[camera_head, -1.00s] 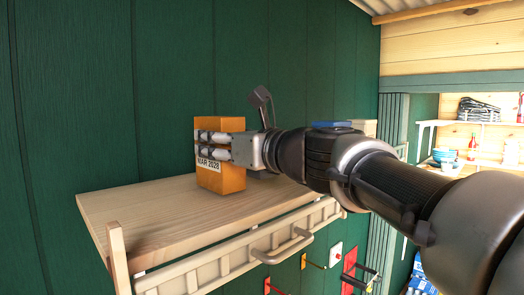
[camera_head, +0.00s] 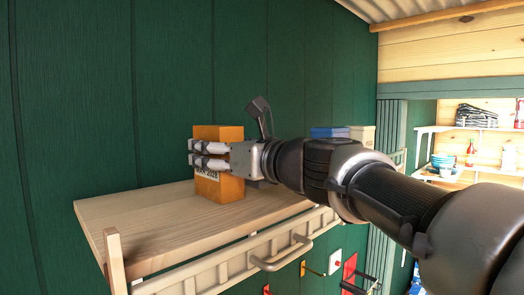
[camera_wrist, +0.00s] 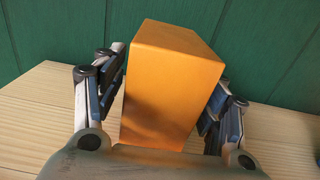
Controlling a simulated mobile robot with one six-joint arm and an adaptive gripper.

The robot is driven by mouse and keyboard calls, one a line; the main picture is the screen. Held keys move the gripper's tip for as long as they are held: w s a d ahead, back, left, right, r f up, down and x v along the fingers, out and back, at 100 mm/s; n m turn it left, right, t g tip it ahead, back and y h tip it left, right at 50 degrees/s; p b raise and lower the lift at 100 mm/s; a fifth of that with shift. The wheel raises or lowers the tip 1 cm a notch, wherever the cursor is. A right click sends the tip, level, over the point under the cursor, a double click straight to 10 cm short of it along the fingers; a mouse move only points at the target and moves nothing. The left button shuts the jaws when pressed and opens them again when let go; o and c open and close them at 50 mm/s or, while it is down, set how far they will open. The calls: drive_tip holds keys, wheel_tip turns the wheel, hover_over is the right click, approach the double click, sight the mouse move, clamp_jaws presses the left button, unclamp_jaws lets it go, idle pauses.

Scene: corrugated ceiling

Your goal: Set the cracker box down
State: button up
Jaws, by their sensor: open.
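The orange cracker box (camera_head: 220,190) stands upright on the pale wooden shelf (camera_head: 150,225), against the green wall. A dark-lettered label on its front is partly covered by my fingers. My gripper (camera_head: 200,154) reaches in from the right, with its fingers around the upper half of the box. In the wrist view the box (camera_wrist: 158,95) lies between the two open fingers, one on each side and very close to it. Whether the pads still touch the box I cannot tell. The lower end of the box is hidden there by my gripper body.
A blue item (camera_head: 330,132) and a beige container (camera_head: 361,134) are at the back right, behind my arm. A rail with a handle (camera_head: 284,256) runs along the shelf's front. The shelf's left part is clear. Side shelves with dishes and bottles are far right.

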drive_tip(key=shift+r, duration=0.15)
drive_tip(key=b+v, duration=0.2)
drive_tip(key=v, duration=1)
